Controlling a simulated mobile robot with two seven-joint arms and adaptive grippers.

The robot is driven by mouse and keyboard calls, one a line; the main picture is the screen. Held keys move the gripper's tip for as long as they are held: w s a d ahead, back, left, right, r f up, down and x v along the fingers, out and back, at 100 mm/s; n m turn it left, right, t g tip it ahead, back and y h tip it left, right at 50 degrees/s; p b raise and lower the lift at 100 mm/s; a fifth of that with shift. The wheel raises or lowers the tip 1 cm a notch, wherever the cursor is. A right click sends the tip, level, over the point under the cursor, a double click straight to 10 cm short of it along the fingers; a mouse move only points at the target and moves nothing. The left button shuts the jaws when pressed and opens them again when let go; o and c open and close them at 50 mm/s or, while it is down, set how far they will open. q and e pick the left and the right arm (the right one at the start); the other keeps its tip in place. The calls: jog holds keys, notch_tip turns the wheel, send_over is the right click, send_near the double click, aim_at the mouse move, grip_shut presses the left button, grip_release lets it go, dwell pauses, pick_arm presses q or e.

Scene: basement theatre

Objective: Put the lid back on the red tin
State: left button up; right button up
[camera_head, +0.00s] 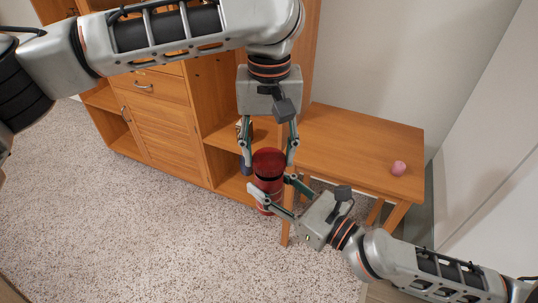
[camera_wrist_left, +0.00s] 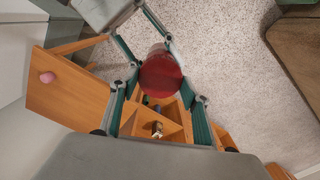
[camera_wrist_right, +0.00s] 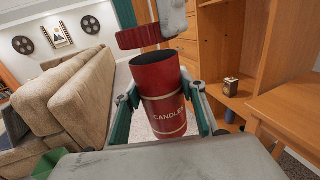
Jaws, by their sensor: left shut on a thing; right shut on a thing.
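The red tin (camera_head: 267,190) is upright in mid-air, with a "CANDLES" label facing the right wrist view (camera_wrist_right: 165,112). Its dark open top shows there. My right gripper (camera_head: 270,184) is shut around its sides. The red lid (camera_head: 268,157) is held by my left gripper (camera_head: 268,166), which comes down from above, one finger on each side. In the right wrist view the lid (camera_wrist_right: 139,38) hangs above the tin's rim, apart from it, slightly tilted and shifted left. In the left wrist view the lid (camera_wrist_left: 160,75) covers most of the tin.
A wooden side table (camera_head: 350,140) with a small pink object (camera_head: 399,168) stands at the right. A wooden cabinet (camera_head: 155,110) with open shelves is behind the grippers. A small dark item (camera_wrist_right: 231,87) sits on a shelf. A beige sofa (camera_wrist_right: 75,85) is at left; carpet is clear.

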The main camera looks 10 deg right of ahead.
aim_at(273, 187)
pick_arm(q)
jog(key=shift+f, duration=0.1)
jog(key=shift+f, duration=0.8)
jog(key=shift+f, duration=0.55)
dwell(0.4)
